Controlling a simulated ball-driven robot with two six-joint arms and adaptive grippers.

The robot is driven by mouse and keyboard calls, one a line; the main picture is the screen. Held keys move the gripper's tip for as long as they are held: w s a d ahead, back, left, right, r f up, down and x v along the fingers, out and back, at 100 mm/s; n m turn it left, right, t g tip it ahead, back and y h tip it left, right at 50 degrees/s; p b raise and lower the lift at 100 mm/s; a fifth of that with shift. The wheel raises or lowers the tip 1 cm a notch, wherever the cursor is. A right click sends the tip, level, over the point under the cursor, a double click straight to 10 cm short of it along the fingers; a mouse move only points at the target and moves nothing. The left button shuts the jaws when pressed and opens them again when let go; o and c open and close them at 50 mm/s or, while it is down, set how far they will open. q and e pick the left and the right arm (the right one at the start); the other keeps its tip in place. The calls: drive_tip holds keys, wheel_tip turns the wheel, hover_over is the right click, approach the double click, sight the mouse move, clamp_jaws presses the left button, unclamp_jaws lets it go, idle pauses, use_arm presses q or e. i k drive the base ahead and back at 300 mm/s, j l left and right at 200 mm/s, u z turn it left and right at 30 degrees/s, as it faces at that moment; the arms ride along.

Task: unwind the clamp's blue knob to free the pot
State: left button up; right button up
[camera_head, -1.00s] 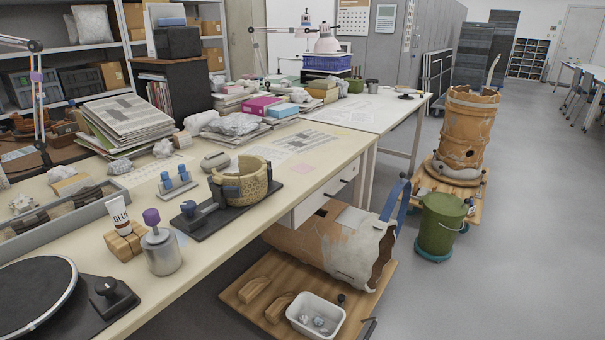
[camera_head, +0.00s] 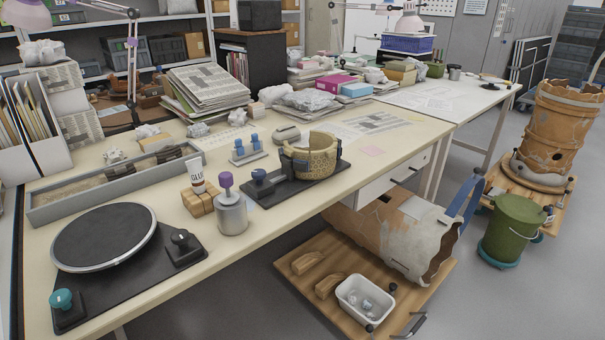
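Whether the pads press tightly cannot be told. Neither of my grippers shows in the view.
Left of the clamp stand a metal bottle with a purple top (camera_head: 231,210) and a glue tube in a wooden block (camera_head: 199,202). A turntable (camera_head: 105,238) lies at front left. A small stand with blue knobs (camera_head: 248,150) is behind the clamp. The floor at right is partly clear.

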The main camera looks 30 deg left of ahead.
sight(258, 175)
drive_tip(key=u, duration=1.35)
